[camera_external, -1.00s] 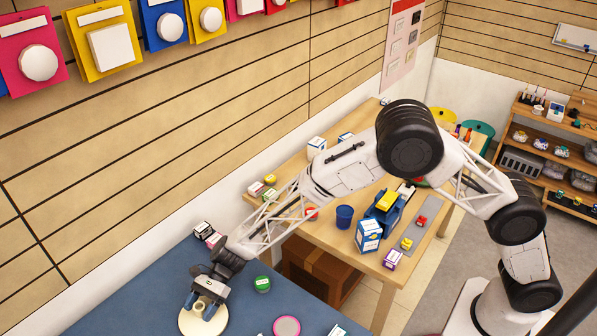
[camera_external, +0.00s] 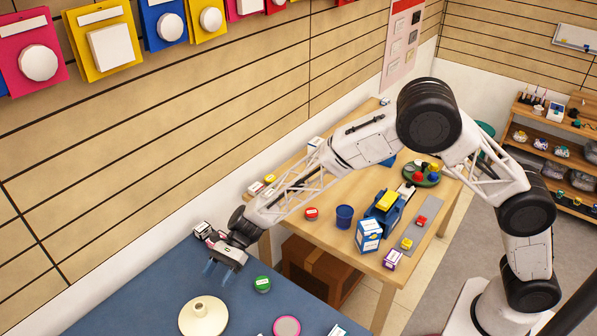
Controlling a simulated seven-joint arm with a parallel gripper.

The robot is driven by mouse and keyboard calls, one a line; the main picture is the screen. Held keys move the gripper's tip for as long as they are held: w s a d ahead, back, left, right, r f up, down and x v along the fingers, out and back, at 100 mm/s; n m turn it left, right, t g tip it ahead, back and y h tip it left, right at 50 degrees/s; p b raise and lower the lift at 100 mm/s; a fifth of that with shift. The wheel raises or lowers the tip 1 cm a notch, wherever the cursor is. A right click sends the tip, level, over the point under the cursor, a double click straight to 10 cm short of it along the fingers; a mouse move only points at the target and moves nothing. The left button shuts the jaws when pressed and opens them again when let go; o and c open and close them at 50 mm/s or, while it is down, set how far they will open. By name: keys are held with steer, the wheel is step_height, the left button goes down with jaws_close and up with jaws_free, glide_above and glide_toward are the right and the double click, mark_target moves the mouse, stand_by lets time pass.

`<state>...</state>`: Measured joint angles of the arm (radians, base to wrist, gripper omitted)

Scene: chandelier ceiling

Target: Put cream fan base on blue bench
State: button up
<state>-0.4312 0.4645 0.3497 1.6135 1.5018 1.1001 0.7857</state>
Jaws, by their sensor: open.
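The cream fan base (camera_external: 203,317) is a round disc with a short raised stem in its middle. It lies flat on the blue bench (camera_external: 130,308), near the bottom of the view. My gripper (camera_external: 216,271) is above the bench, behind the fan base and a little to its right. Its blue fingers are apart with nothing between them, and they do not touch the fan base.
A green round tin (camera_external: 262,284) and a pink-rimmed disc (camera_external: 287,327) lie on the bench to the right. Small boxes (camera_external: 201,229) stand at its back edge. A wooden table (camera_external: 305,237) behind holds a blue cup (camera_external: 344,216) and boxes. The bench's left side is clear.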

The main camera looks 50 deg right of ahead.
steer(key=shift+d+r, duration=0.25)
steer(key=shift+d, duration=0.35)
stand_by(0.6)
steer(key=s+d+r+n+h, duration=0.25)
steer(key=s+d+r, duration=0.35)
steer(key=d, duration=0.3)
steer(key=s+d+r+n+t+h, duration=0.1)
steer(key=s+d+r+n, duration=0.2)
steer(key=s+d+r, duration=0.5)
steer(key=s+d+r+n+h, duration=0.25)
steer(key=s+d+r, duration=0.2)
steer(key=d, duration=0.55)
steer(key=s+d+r+n+t+h, duration=0.1)
steer(key=s+d+n+t+h, duration=0.1)
steer(key=s+d, duration=1)
steer(key=s+d+r+n+t+h, duration=0.1)
steer(key=s+d+n+h, duration=0.4)
steer(key=s+d, duration=0.8)
steer(key=s+r+n, duration=0.1)
steer(key=s, duration=0.3)
steer(key=shift+r+t+h, duration=0.2)
steer(key=shift+t+h, duration=0.1)
steer(key=shift+t, duration=0.1)
